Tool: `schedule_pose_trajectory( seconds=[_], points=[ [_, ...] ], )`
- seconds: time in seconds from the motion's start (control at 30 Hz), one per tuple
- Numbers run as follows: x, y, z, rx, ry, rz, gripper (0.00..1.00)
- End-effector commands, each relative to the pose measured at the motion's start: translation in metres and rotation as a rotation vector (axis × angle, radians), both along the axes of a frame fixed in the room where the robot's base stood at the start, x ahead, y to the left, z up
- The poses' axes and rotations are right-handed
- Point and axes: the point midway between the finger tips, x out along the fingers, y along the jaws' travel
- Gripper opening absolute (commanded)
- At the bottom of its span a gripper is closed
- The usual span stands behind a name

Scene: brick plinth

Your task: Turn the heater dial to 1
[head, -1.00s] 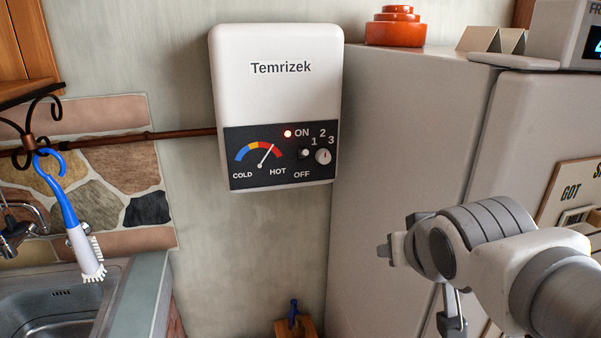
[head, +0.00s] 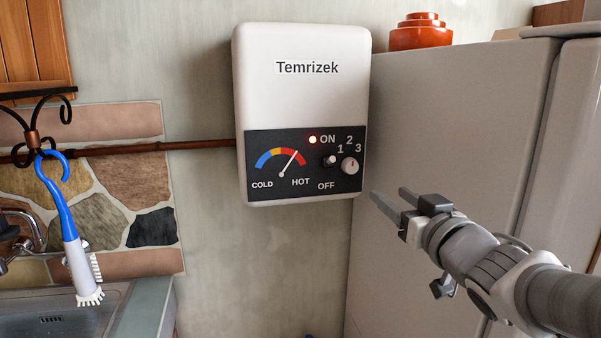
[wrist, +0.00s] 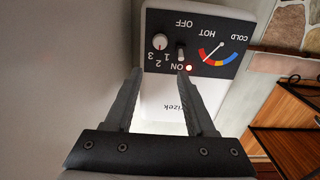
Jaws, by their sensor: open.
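The white heater (head: 303,95) hangs on the wall, with a dark panel low on its front. Its round white dial (head: 351,166) sits at the panel's right, below the numbers 1, 2 and 3. A small mark shows near the dial's top; I cannot tell exactly which number it points to. My gripper (head: 387,191) is open and empty, to the right of and slightly below the dial, apart from it. In the wrist view the heater appears upside down, and the dial (wrist: 160,41) lies beyond my fingertips, roughly between them.
A small ON/OFF switch (head: 330,161) sits just left of the dial, with a lit red lamp (head: 312,140) above it. The gauge (head: 281,162) needle points to red. The fridge (head: 440,130) stands close at right; a blue-handled brush (head: 68,225) hangs at left.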

Motion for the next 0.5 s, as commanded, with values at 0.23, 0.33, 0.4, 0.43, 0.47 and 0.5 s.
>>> schedule_pose_trajectory(
  seconds=[0.23,0.33,0.4,0.43,0.47,0.5],
  points=[
    [0.034,0.007,-0.001,-0.001,0.003,0.0,0.55],
    [0.051,0.01,-0.002,0.0,0.003,0.0,0.55],
    [0.063,0.013,-0.001,-0.001,0.003,-0.001,0.55],
    [0.068,0.014,-0.001,-0.001,0.003,-0.001,0.55],
    [0.073,0.015,-0.001,-0.002,0.003,-0.001,0.55],
    [0.08,0.016,-0.001,0.0,0.004,-0.001,0.55]
  ],
)
